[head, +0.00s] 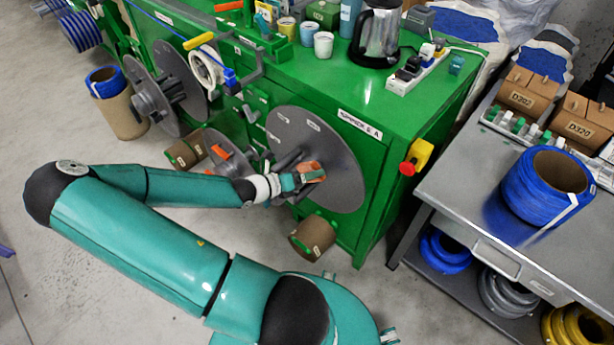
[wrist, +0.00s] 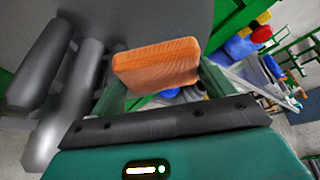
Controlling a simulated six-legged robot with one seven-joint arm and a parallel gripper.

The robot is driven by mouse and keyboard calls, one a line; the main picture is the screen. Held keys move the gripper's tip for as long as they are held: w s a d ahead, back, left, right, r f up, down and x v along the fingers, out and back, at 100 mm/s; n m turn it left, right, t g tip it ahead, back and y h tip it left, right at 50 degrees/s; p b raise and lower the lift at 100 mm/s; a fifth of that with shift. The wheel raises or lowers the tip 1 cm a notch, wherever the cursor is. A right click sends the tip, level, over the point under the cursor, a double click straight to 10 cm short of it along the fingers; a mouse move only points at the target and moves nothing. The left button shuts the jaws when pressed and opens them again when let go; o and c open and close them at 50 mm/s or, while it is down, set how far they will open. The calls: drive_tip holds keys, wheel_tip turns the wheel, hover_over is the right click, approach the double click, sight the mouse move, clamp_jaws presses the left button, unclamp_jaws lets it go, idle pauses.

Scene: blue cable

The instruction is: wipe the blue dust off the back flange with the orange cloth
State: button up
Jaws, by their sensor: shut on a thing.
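My gripper (head: 297,180) is shut on the orange cloth (head: 311,171), which looks like a folded pad. In the wrist view the cloth (wrist: 157,66) sits between the two green fingers. The back flange (head: 335,140) is the large grey disc on the front of the green machine. The cloth is in front of its lower middle, right of the grey spindle bars (head: 287,160). The flange also fills the upper left of the wrist view (wrist: 145,18). I cannot tell whether the cloth touches it. I can make out no blue dust on its visible face.
Grey spindle bars (wrist: 72,95) stand close left of the cloth in the wrist view. A cardboard spool (head: 312,238) lies on the floor below the flange. A red button on a yellow box (head: 416,157) is at right. A grey bench (head: 460,190) holds blue cable (head: 545,190).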

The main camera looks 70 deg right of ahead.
drive_tip(key=shift+a+f+y, duration=0.15)
drive_tip(key=shift+f+y, duration=0.15)
drive_tip(key=shift+f, duration=0.25)
drive_tip(key=shift+c, duration=0.2)
drive_tip(key=shift+s+d, duration=0.35)
drive_tip(key=shift+d, duration=0.6)
drive_tip(key=shift+s+d, duration=0.3)
drive_tip(key=shift+d, duration=0.6)
drive_tip(key=shift+s+d, duration=0.35)
drive_tip(key=shift+d, duration=0.6)
drive_tip(key=shift+s+a+f, duration=0.1)
drive_tip(key=shift+s+a, duration=0.15)
drive_tip(key=shift+s, duration=0.25)
drive_tip(key=shift+s+a+f, duration=0.1)
drive_tip(key=shift+s+a, duration=0.1)
drive_tip(key=shift+s, duration=0.3)
drive_tip(key=shift+o, duration=0.2)
drive_tip(key=shift+s+a+r, duration=0.1)
drive_tip(key=shift+s+a, duration=0.1)
drive_tip(key=shift+s, duration=0.25)
drive_tip(key=shift+s+a+r, duration=0.1)
drive_tip(key=shift+s+a, duration=0.1)
drive_tip(key=shift+s, duration=0.25)
drive_tip(key=s, duration=0.1)
drive_tip(key=s+a, duration=0.2)
drive_tip(key=shift+s+f, duration=0.1)
drive_tip(key=shift+s, duration=0.15)
